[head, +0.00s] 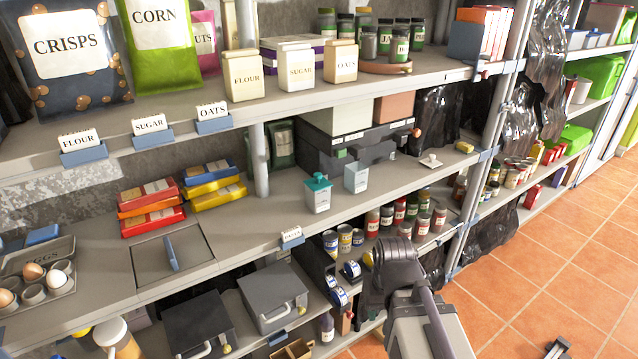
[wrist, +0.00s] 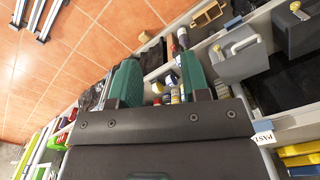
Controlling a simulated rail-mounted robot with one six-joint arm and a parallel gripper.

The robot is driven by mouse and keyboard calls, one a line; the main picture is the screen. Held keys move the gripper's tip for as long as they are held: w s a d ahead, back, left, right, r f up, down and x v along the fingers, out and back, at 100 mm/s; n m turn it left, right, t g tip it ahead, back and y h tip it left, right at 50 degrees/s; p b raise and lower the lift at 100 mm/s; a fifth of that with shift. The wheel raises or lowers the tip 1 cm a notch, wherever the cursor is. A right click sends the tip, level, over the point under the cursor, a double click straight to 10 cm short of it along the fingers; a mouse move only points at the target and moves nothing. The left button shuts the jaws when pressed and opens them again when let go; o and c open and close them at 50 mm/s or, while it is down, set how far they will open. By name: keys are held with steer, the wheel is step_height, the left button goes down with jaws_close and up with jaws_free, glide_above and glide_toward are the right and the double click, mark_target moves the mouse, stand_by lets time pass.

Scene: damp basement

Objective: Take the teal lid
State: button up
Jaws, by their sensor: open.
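The teal lid (head: 317,182) sits on top of a pale, labelled canister (head: 318,201) on the middle shelf in the head view. It has a small knob and looks level on the canister. My gripper (wrist: 160,62) shows in the wrist view with two dark green fingers apart and nothing between them. It points towards the lower shelves and the tiled floor. The teal lid does not show in the wrist view. In the head view my arm is in front of the shelves, below and right of the canister; the fingers are not visible there.
A pale open container (head: 356,178) stands just right of the canister. A grey box (head: 345,145) is behind. A PASTA label holder (head: 291,237) is on the shelf edge in front. The upper shelf (head: 250,112) overhangs behind.

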steer(key=o, duration=0.3)
steer(key=shift+d, duration=0.1)
steer(key=n+t+y+b, duration=0.2)
steer(key=n+t+y, duration=0.5)
steer(key=n+y, duration=0.7)
glide_toward(318, 174)
steer(key=shift+m, duration=0.7)
steer(key=b+x, duration=0.2)
steer(key=x, duration=0.8)
steer(key=shift+w+f, duration=0.15)
